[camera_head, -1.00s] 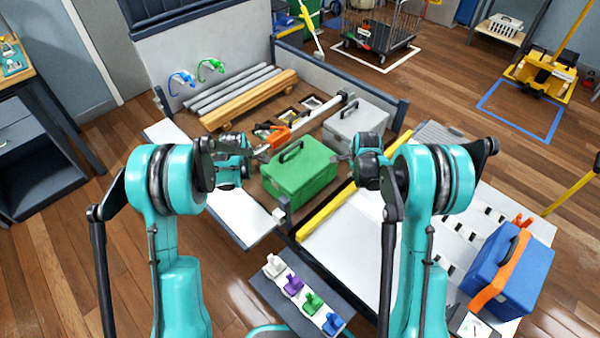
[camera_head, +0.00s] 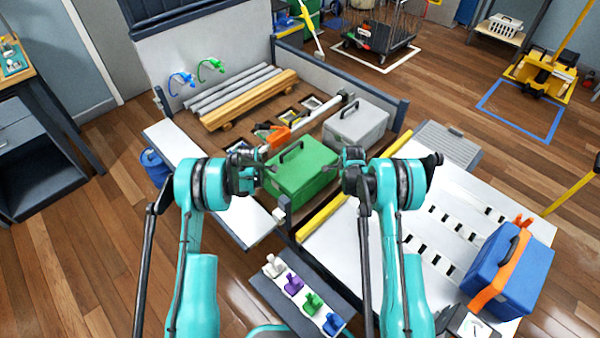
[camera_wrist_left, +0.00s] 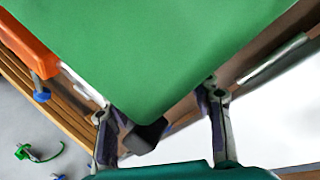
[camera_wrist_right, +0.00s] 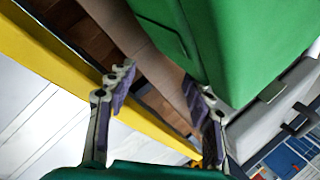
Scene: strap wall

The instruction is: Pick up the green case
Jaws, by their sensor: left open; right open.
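The green case (camera_head: 300,172), with a dark handle on top, sits upright on the brown bed of the bay. My left gripper (camera_head: 262,172) is at the case's left side; in the left wrist view its open fingers (camera_wrist_left: 162,115) lie at a lower corner of the green case (camera_wrist_left: 140,50). My right gripper (camera_head: 345,160) is at the case's right side; in the right wrist view its open fingers (camera_wrist_right: 160,95) spread near the green case (camera_wrist_right: 225,45), one finger close to its face. Neither gripper holds the case. Exact contact cannot be told.
A grey case (camera_head: 357,122) stands behind right of the green one. An orange tool (camera_head: 277,135) lies behind it. Timber and pipes (camera_head: 250,98) lie further back. A yellow bar (camera_head: 322,217) runs in front. A blue case (camera_head: 508,270) with an orange strap stands right.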

